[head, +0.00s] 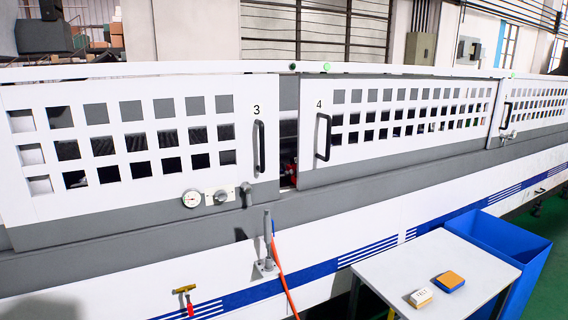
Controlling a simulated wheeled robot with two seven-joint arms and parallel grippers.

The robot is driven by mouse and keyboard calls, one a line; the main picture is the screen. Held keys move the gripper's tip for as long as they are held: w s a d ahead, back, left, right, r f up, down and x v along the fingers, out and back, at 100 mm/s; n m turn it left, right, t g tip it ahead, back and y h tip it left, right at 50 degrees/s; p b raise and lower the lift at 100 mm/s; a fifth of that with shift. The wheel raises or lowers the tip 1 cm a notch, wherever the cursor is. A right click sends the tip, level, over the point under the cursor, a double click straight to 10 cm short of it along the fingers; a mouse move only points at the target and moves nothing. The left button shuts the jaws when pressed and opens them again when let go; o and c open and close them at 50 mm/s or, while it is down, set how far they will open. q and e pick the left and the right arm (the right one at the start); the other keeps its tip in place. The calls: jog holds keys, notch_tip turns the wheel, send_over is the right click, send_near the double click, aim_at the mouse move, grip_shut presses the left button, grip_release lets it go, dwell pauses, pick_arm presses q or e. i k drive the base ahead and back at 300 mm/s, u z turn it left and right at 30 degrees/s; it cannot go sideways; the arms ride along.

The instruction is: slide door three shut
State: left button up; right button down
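Door three (120,168) is the white and grey sliding panel with square windows at the left, marked "3" near its upper right corner. Its black upright handle (259,147) sits by its right edge. Door four (400,140), marked "4", is to its right, with a black handle (323,137) by its left edge. A narrow vertical gap (289,150) shows between the two doors, with a grey strip at its top and a dark interior with something red lower down. I cannot tell how far door three stands from its closed position. Neither gripper is in view.
A gauge (191,198) and knobs are on door three's lower part. A grey lever (268,240) and an orange hose (284,275) are on the machine front below the gap. A small table (410,275) with two small blocks and a blue bin (495,245) stand at the lower right.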

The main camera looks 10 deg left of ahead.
aim_at(62, 215)
jog(key=u, duration=0.05)
jog(key=i, duration=0.9)
jog(key=u, duration=1.75)
